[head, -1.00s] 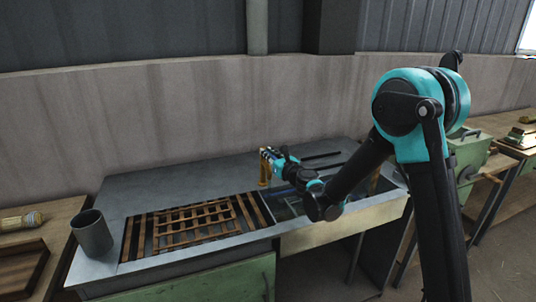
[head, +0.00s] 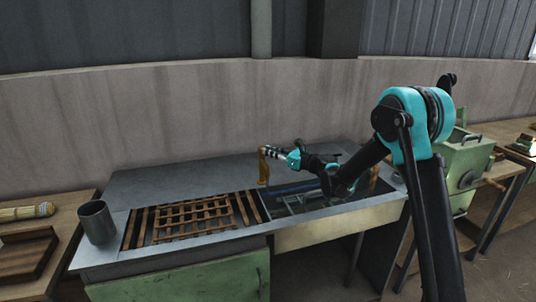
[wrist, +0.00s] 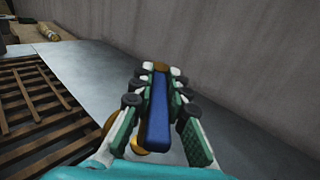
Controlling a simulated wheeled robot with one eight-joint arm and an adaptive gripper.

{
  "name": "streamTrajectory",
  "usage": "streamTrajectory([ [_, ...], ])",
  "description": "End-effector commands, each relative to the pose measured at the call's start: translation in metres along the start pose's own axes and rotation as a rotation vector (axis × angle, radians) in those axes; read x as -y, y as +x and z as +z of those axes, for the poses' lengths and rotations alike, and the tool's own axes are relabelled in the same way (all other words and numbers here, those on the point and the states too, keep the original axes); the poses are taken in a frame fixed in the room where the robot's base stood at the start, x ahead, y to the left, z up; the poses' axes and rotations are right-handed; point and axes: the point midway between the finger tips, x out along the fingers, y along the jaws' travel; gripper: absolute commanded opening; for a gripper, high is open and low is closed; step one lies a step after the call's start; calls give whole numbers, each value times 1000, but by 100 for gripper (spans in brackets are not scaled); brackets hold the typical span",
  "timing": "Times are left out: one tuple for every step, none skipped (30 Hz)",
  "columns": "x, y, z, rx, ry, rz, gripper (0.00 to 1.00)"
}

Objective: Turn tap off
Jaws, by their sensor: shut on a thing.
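The brass tap (head: 263,170) stands upright at the left back edge of the sink basin. My gripper (head: 268,152) is at the tap's top, reaching in from the right. In the wrist view my gripper (wrist: 158,76) has its fingers closed along both sides of a long blue bar (wrist: 157,118), which looks like the tap's handle. Part of the brass tap (wrist: 110,124) shows below and left of the fingers. The spout and any running water cannot be made out, as my arm covers part of the basin.
The sink basin (head: 318,196) lies right of the tap, with a wooden slatted rack (head: 192,216) to its left. A grey metal cup (head: 97,222) stands at the counter's left end. The wall rises close behind the counter. The counter's back left is clear.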

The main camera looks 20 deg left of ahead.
Motion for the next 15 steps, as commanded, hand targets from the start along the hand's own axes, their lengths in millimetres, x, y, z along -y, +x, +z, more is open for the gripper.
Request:
streamTrajectory([
  [6, 0, 0, 0, 0, 39, 0],
  [7, 0, 0, 0, 0, 69, 0],
  [8, 0, 0, 0, 0, 107, 0],
  [10, 0, 0, 0, 0, 135, 0],
  [11, 1, 0, 0, 0, 164, 0],
  [12, 1, 0, 1, 0, 203, 0],
  [13, 2, 0, 1, 0, 232, 0],
  [14, 2, 0, 1, 0, 260, 0],
  [16, 2, 0, 1, 0, 297, 0],
  [17, 3, 0, 1, 0, 326, 0],
  [18, 3, 0, 1, 0, 355, 0],
  [19, 4, 0, 1, 0, 395, 0],
  [20, 5, 0, 1, 0, 423, 0],
  [21, 5, 0, 1, 0, 452, 0],
  [22, 6, 0, 1, 0, 489, 0],
])
